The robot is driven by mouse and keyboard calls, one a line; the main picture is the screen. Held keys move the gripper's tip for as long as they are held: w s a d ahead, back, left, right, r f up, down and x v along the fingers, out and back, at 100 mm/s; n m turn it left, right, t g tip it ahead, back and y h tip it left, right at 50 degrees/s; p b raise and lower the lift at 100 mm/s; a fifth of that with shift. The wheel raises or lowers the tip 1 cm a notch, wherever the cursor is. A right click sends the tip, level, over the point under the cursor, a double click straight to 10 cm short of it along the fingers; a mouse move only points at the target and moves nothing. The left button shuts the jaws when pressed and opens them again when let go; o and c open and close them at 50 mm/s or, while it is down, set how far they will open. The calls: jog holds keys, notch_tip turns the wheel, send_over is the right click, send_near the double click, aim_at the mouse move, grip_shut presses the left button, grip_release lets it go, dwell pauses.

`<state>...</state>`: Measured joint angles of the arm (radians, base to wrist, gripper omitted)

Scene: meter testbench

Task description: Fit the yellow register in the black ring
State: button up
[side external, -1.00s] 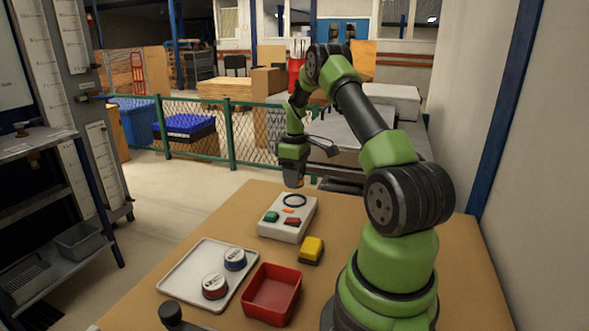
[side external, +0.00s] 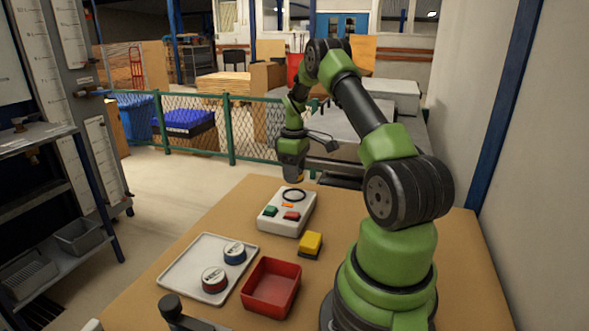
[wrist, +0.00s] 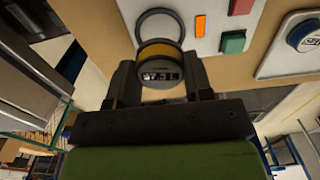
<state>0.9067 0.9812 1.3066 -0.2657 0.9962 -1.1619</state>
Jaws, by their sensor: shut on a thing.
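My gripper (wrist: 160,90) is shut on the yellow register (wrist: 160,51), a round piece with a yellow band and a dark digit face. In the side external view my gripper (side external: 292,178) is just above the far end of the white test box, and the register is too small to make out well there. The black ring (wrist: 161,24) is on the white box, directly beside the register in the wrist view. It also shows in the side external view (side external: 294,195). The register appears above the ring and slightly offset from it; I cannot tell whether they touch.
The white box (side external: 270,224) carries an orange strip, a green button (side external: 270,211) and a red button (side external: 291,215). A yellow-topped block (side external: 311,243), a red bin (side external: 271,287) and a white tray (side external: 196,287) holding a blue and a red register stand nearer the camera.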

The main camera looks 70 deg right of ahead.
aim_at(295, 196)
jog(key=shift+f, duration=2.3)
dwell(1.3)
jog(key=o, duration=1.2)
jog(key=shift+o, duration=0.2)
jog(key=shift+r, duration=0.1)
jog(key=shift+r, duration=3.4)
